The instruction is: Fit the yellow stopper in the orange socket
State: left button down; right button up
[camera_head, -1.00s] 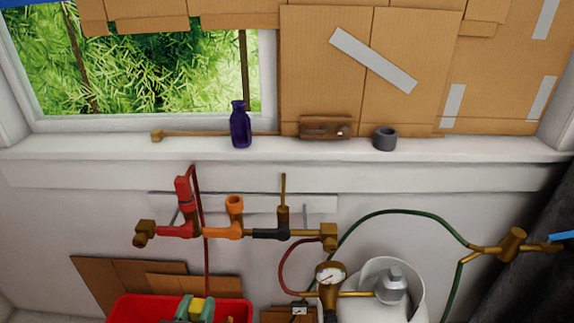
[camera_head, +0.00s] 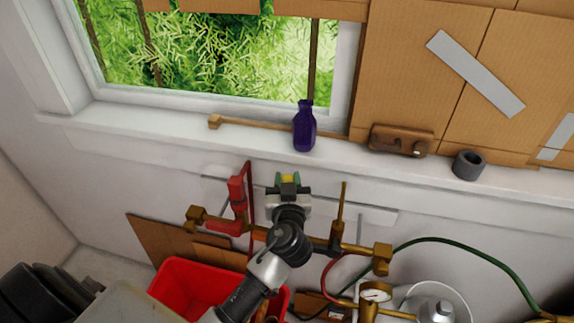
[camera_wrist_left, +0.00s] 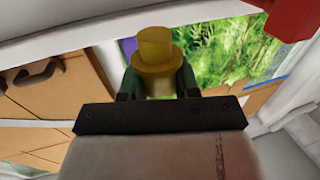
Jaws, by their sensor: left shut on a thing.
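My left gripper (camera_head: 290,180) has green fingertips and is shut on the yellow stopper (camera_head: 289,179), in front of the pipe below the window sill. In the left wrist view the stopper (camera_wrist_left: 155,52) sticks out beyond the fingers, with a narrower end and a wider collar. The orange socket (camera_head: 259,234) is almost wholly hidden behind my left gripper and wrist; only a bit of orange shows, and its opening is out of sight. I cannot tell how far the stopper is from it. My right gripper is not in view.
A red valve (camera_head: 237,203) stands on the pipe to the left, and a brass rod (camera_head: 343,210) rises to the right. A red bin (camera_head: 185,282) is below. A purple bottle (camera_head: 304,128) and a grey ring (camera_head: 468,165) stand on the sill.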

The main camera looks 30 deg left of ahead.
pick_arm(q)
jog(key=shift+w, duration=0.1)
jog(key=shift+f+b, duration=0.25)
jog(key=shift+b, duration=0.1)
jog(key=f, duration=0.1)
jog(key=f+b, duration=0.2)
jog(key=shift+s+f, duration=0.2)
jog(key=shift+s, duration=0.05)
jog(key=shift+d+f+b, duration=0.1)
jog(key=shift+f+b, duration=0.4)
jog(key=shift+f, duration=0.15)
jog(key=shift+f+b, duration=0.1)
jog(key=shift+b, duration=0.2)
jog(key=shift+b, duration=0.45)
dwell(0.4)
jog(key=shift+s+f+b, duration=0.1)
jog(key=shift+f+b, duration=0.4)
jog(key=shift+b, duration=0.2)
